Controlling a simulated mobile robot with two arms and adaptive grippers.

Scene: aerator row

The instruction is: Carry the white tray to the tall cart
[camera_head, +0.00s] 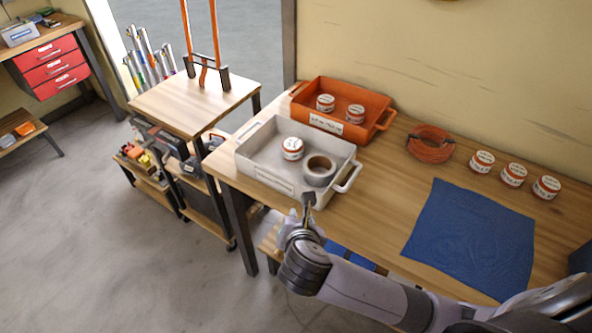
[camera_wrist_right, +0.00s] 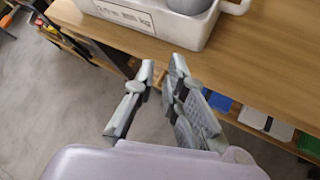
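A tall cart (camera_head: 185,107) with a bare wooden top and orange upright handle stands left of the bench. My right gripper (camera_head: 308,202) is by the tray's near side, close to its right handle; the wrist view shows its fingers (camera_wrist_right: 163,68) apart with nothing between them, clear of the tray. My left gripper is out of view.
An orange tray (camera_head: 384,124) with two jars stands behind the white one. A red drawer unit (camera_head: 52,66) stands far left. The grey floor at left is clear.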

